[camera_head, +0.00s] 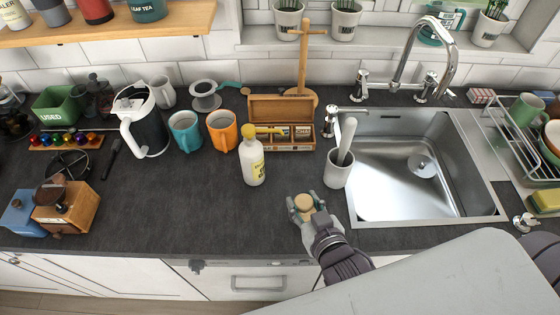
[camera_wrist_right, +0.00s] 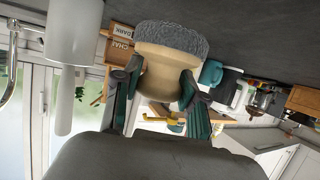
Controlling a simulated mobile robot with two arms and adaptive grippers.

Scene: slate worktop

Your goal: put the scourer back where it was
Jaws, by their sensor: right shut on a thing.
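The scourer is a round pale wooden knob with a grey, woolly pad. My right gripper (camera_head: 305,204) is shut on the scourer (camera_head: 303,201), near the front of the worktop, left of the sink. In the right wrist view the scourer (camera_wrist_right: 172,45) sits between the two fingers of my right gripper (camera_wrist_right: 160,92), its grey pad facing away from the palm. Whether the pad touches the worktop I cannot tell. My left gripper is not in view.
A white pot (camera_head: 338,172) with a pale-handled tool stands just right of the gripper, beside the sink (camera_head: 400,203). A yellow-capped bottle (camera_head: 253,168) and a wooden tea box (camera_head: 290,143) are behind left. A yellow sponge (camera_head: 545,200) lies far right.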

